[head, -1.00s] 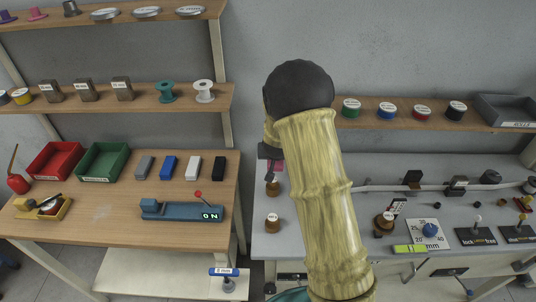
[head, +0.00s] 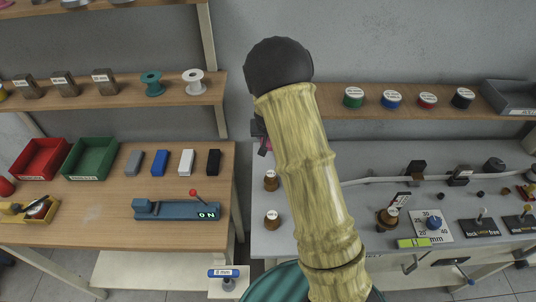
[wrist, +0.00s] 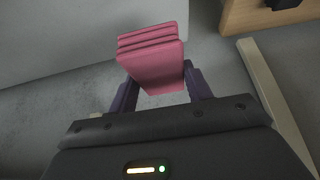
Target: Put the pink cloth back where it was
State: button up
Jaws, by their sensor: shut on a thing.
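The pink cloth (wrist: 152,68) is a thick folded block, held between the two dark fingers of my gripper (wrist: 160,90) in the wrist view. It is clear of any surface there, with grey wall and floor behind it. In the head view only a small pink bit of the cloth (head: 265,146) shows at the left edge of my arm, in front of the gap between the two workbenches. My arm hides most of my gripper in that view.
The left wooden bench (head: 90,215) carries a red bin (head: 40,158), a green bin (head: 90,158), coloured blocks and a blue lever device (head: 178,209). The right grey bench (head: 345,240) carries brown-capped weights (head: 272,220), a dial plate and switches. Shelves with spools and round tins run behind.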

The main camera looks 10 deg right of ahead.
send_over(268, 158)
notch_tip(268, 158, down, 5)
jog(key=shift+d+f+p, duration=0.1)
jog(key=shift+p, duration=0.2)
jog(key=shift+f+p, duration=0.35)
jog(key=shift+f, duration=1.45)
jog(key=o, duration=0.9)
jog(key=shift+r, duration=0.1)
jog(key=b+v, duration=0.1)
jog(key=v, duration=1)
jog(key=shift+s+r, duration=0.25)
jog(key=shift+r, duration=0.05)
